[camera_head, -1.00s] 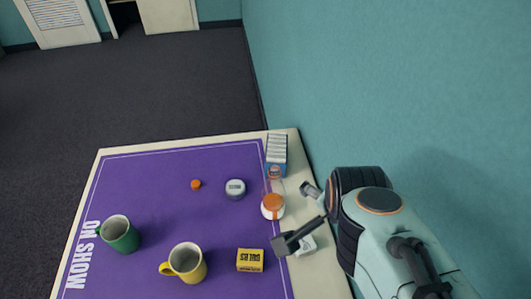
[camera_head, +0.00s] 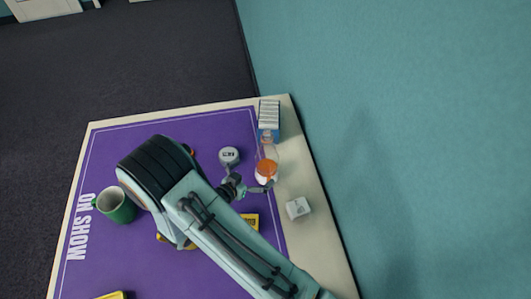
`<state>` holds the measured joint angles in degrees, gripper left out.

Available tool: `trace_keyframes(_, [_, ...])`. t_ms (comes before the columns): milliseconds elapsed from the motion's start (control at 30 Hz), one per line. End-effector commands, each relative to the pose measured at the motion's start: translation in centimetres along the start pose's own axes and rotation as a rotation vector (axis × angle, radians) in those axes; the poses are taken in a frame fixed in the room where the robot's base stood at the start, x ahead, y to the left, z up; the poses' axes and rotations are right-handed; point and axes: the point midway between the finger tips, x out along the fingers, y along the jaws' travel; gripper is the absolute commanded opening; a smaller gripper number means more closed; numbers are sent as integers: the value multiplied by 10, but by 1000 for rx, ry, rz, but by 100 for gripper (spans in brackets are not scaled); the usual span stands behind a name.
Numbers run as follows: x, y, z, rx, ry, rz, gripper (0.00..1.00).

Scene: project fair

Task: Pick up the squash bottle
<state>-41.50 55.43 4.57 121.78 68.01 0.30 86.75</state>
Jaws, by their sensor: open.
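The squash bottle (camera_head: 266,170) appears to be the clear and white one with an orange cap, standing near the right edge of the purple mat. My gripper (camera_head: 248,177) is open and empty, just left of the bottle. One finger points up toward the grey-white round tin; the other reaches toward the bottle's lower side. I cannot tell whether that finger touches the bottle.
A grey-white round tin (camera_head: 229,156) stands left of the bottle. A box with white items (camera_head: 269,122) is behind it, and a small white block (camera_head: 298,208) is at front right. A green mug (camera_head: 117,205) is at left. My arm covers most of the yellow mug and yellow box.

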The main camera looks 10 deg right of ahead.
Motion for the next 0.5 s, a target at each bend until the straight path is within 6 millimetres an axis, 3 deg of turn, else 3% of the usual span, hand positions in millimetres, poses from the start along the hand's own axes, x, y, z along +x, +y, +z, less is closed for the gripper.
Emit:
trace_keyframes(300, [48,0,-1,3,0,2,99])
trace_keyframes(500, [63,0,-2,3,0,0,99])
